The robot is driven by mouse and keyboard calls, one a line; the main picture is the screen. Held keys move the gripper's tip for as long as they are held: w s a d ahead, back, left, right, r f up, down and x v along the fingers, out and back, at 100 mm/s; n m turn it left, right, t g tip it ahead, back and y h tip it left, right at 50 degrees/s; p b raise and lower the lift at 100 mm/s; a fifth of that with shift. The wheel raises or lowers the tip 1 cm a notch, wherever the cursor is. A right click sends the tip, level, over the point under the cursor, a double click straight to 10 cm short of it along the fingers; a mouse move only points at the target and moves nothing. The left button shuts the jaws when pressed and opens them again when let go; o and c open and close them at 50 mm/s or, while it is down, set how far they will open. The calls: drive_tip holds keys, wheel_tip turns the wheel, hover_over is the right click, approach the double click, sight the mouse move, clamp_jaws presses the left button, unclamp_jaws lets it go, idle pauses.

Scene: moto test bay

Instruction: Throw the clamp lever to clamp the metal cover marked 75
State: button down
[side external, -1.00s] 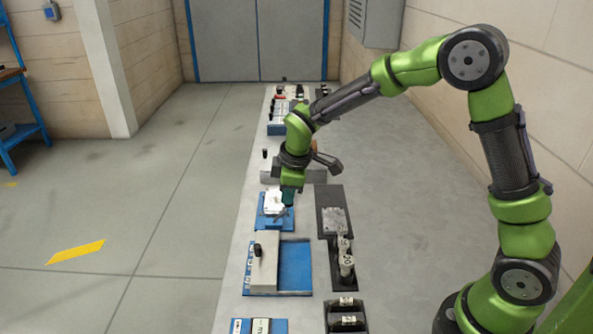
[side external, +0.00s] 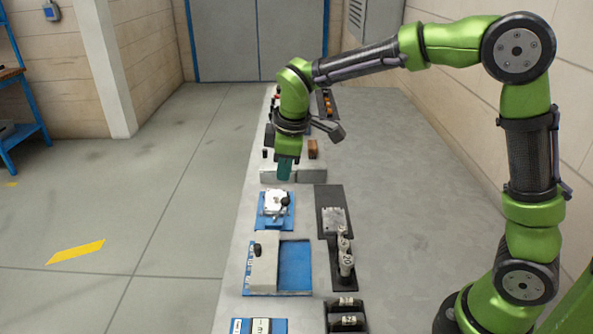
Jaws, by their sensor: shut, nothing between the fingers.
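A pale metal cover (side external: 273,198) sits on a small blue base (side external: 264,224) on the long bench. A clamp lever with a round black knob (side external: 285,201) shows at the right side of the cover. The lever's exact position is too small to tell, and no 75 can be read. My gripper (side external: 284,177), with teal fingers, points down above and slightly behind the cover, apart from it and the knob. It is shut and empty.
In front stands a grey block with a black knob (side external: 258,250) beside a blue tray (side external: 294,268). To the right, a dark fixture (side external: 324,198) holds a metal plate and marked cylinders (side external: 346,262). Behind are a grey block (side external: 311,173) and a brown block (side external: 313,149).

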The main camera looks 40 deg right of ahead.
drive_tip(key=s+d+r+m+t+y, duration=0.1)
drive_tip(key=s+r+m+t, duration=0.1)
drive_tip(key=s+m, duration=0.4)
drive_tip(key=s+d+r+m+t+y, duration=0.1)
drive_tip(key=s+m, duration=0.5)
drive_tip(key=s, duration=0.9)
wheel_tip(320, 180, up, 2)
drive_tip(key=shift+d+r+m+t+y, duration=0.1)
drive_tip(key=shift+d+m+t+y, duration=0.25)
drive_tip(key=shift+d+t, duration=0.25)
drive_tip(key=c, duration=1.7)
unclamp_jaws()
drive_tip(key=shift+r, duration=0.2)
drive_tip(key=shift+o, duration=1.3)
drive_tip(key=shift+d+f, duration=0.2)
drive_tip(key=o, duration=0.5)
drive_tip(key=w, duration=0.2)
drive_tip(key=w+g, duration=0.1)
drive_tip(key=shift+d+f+m, duration=0.25)
drive_tip(key=shift+d+f, duration=0.15)
drive_tip(key=w+d+f+n+g, duration=0.2)
drive_tip(key=w+n, duration=0.2)
drive_tip(key=w, duration=0.7)
drive_tip(key=shift+w+d+n, duration=0.2)
drive_tip(key=shift+w+n, duration=0.05)
drive_tip(key=shift+n, duration=0.15)
drive_tip(key=n, duration=0.5)
approach(287, 198)
drive_tip(key=x, duration=1.1)
drive_tip(key=shift+f, duration=0.1)
